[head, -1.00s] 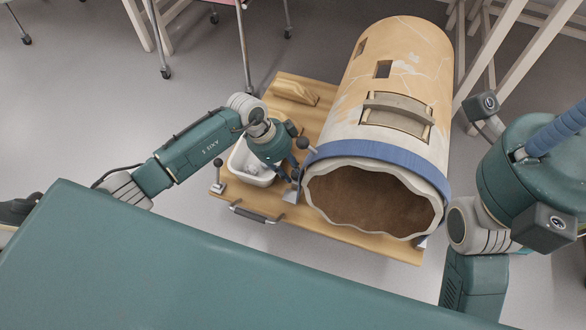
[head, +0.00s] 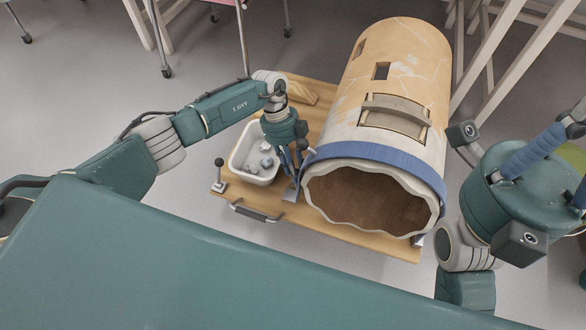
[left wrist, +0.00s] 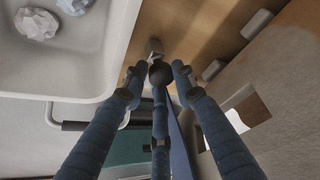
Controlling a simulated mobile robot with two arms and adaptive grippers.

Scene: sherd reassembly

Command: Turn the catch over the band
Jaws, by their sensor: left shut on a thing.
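The large tan and cream vessel (head: 405,65) lies on its side on a wooden board, its ragged open mouth facing me. A blue band (head: 385,153) runs around it near the mouth. My left gripper (head: 292,172) points down just left of the band. In the left wrist view its blue fingers (left wrist: 160,85) close around the dark ball knob of the catch (left wrist: 158,72). The catch's metal base (head: 290,195) shows below the fingers in the head view; its lever is mostly hidden. My right gripper (head: 540,155) is at the right edge, away from the vessel, fingertips unclear.
A white tub (head: 238,160) with pale crumpled pieces stands close left of my left gripper. A second knobbed lever (head: 219,172) and a dark handle (head: 255,212) are at the board's near left edge. A wooden piece (head: 302,93) lies behind. Trestle legs (head: 490,60) stand at back right.

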